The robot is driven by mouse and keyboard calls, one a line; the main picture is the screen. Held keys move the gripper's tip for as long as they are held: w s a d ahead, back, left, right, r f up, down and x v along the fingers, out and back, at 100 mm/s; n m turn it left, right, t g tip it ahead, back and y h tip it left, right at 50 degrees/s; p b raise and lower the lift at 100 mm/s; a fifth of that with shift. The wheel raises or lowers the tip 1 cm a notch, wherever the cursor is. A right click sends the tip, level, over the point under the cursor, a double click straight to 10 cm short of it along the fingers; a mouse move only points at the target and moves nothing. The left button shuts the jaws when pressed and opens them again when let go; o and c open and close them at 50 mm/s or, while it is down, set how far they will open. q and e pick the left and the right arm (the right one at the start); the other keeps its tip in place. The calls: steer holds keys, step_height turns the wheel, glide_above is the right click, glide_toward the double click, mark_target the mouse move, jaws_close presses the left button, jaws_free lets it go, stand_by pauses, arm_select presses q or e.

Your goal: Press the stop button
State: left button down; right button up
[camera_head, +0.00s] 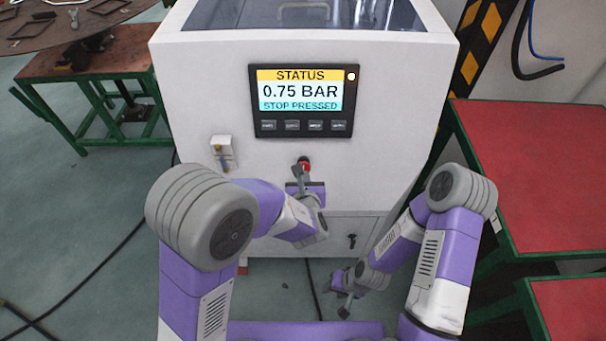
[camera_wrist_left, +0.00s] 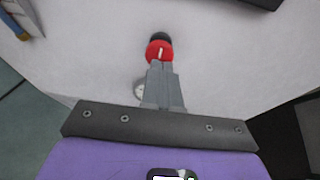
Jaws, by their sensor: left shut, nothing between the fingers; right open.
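The red stop button (camera_head: 305,163) sits on the front face of the white generator cabinet (camera_head: 200,100), below the display. It also shows in the left wrist view as a red knob (camera_wrist_left: 159,50) with a black part above it. My left gripper (camera_head: 301,172) is shut and empty, with its fingertips at the button's lower edge. In the left wrist view its closed tips (camera_wrist_left: 161,64) overlap the button; I cannot tell whether they touch it. The display (camera_head: 304,98) reads "STATUS 0.75 BAR STOP PRESSED". My right gripper (camera_head: 344,303) is open and empty, low before the cabinet.
A brass-coloured valve on a white block (camera_head: 222,153) is on the cabinet's left front. A keyed door (camera_head: 352,240) is below. A red-topped table (camera_head: 540,170) stands at the right, a brown workbench (camera_head: 90,60) at the back left. Cables lie on the floor.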

arm_select(q)
steer(key=p+v, duration=0.2)
steer(key=v, duration=0.8)
steer(key=shift+d, duration=0.1)
